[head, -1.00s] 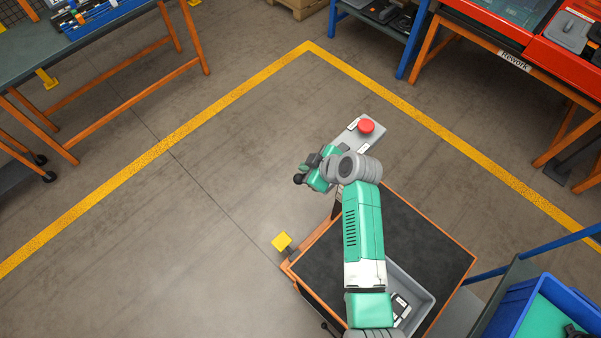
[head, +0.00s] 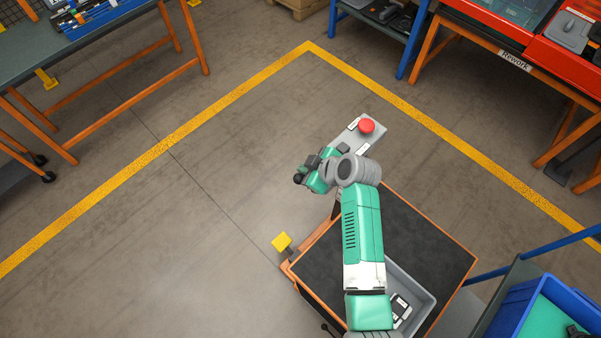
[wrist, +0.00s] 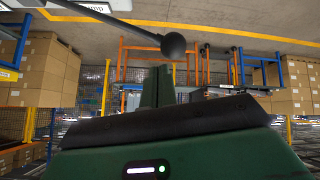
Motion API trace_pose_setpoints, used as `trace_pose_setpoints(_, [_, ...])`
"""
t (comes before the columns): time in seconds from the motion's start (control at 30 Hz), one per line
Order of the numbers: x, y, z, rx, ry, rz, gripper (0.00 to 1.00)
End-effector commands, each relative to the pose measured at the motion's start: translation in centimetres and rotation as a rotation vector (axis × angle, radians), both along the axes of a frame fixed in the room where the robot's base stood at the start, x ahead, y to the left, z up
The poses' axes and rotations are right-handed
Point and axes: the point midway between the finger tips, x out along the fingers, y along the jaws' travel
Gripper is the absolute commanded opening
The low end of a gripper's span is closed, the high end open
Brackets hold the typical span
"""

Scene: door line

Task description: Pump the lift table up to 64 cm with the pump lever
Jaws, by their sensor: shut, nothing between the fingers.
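The lift table (head: 420,235) has a dark top with an orange rim and stands at the lower right of the head view. The pump lever shows in the wrist view as a dark rod (wrist: 100,14) ending in a black ball knob (wrist: 173,45). The same knob (head: 298,179) shows in the head view beside my gripper (head: 314,168). In the wrist view my gripper (wrist: 158,86) is shut and empty, its fingers just below the knob in the picture. I cannot tell whether they touch it. My arm hides part of the table and the lever's base.
A grey panel with a red button (head: 366,126) stands beyond the table. A yellow pedal (head: 281,241) is at its left corner. A grey bin (head: 425,300) sits on the table. A blue crate (head: 500,320) is at lower right. The floor to the left is clear.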

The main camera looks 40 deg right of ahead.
Motion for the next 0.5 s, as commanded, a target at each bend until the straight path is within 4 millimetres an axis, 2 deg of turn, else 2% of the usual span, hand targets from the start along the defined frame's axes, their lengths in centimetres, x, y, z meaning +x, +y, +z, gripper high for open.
trace_pose_setpoints(0.5, [-0.01, 0.17, -0.51, 0.0, 0.0, 0.0, 0.0])
